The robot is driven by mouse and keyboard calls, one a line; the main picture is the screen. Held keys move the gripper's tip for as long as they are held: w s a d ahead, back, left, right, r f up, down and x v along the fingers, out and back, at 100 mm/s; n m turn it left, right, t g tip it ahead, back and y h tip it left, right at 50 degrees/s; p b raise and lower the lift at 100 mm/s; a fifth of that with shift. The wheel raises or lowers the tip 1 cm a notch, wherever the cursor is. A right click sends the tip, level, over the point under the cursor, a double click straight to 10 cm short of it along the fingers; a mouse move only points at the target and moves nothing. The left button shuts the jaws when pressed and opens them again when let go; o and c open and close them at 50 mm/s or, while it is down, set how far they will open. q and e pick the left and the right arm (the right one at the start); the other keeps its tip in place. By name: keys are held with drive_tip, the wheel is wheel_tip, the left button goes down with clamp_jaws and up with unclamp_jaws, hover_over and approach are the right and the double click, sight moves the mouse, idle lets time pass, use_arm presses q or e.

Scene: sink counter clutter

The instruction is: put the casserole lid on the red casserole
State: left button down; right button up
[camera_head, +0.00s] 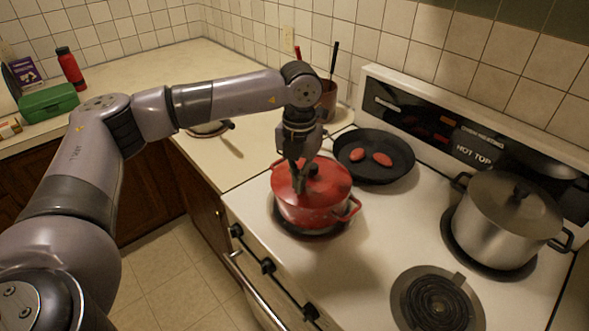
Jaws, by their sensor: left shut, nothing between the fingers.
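The red casserole (312,213) stands on the front left burner of the stove, with a red loop handle at its right. The casserole lid (335,178), also red with a dark knob, appears to lie on top of it, covering the opening. My left gripper (299,188) points down over the lid, in front of the knob. It is shut with nothing held, and it hides part of the lid. Whether its tips touch the lid I cannot tell. My right gripper is not in view.
A black frying pan (400,165) with two reddish pieces sits behind the casserole. A lidded steel pot (495,235) stands at right. The front right coil burner (437,302) is bare. A utensil holder (327,105) stands behind my arm. A green box (48,103) and red bottle (70,70) are far left.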

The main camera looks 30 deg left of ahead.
sight(311, 174)
use_arm(q)
drive_tip(key=shift+w+a, duration=0.1)
drive_tip(key=shift+w, duration=0.7)
drive_tip(key=shift+f, duration=0.1)
drive_tip(key=shift+w, duration=0.25)
drive_tip(key=shift+w+a+b, duration=0.2)
drive_tip(key=shift+w+b, duration=0.25)
drive_tip(key=shift+w, duration=0.55)
drive_tip(key=shift+s, duration=0.15)
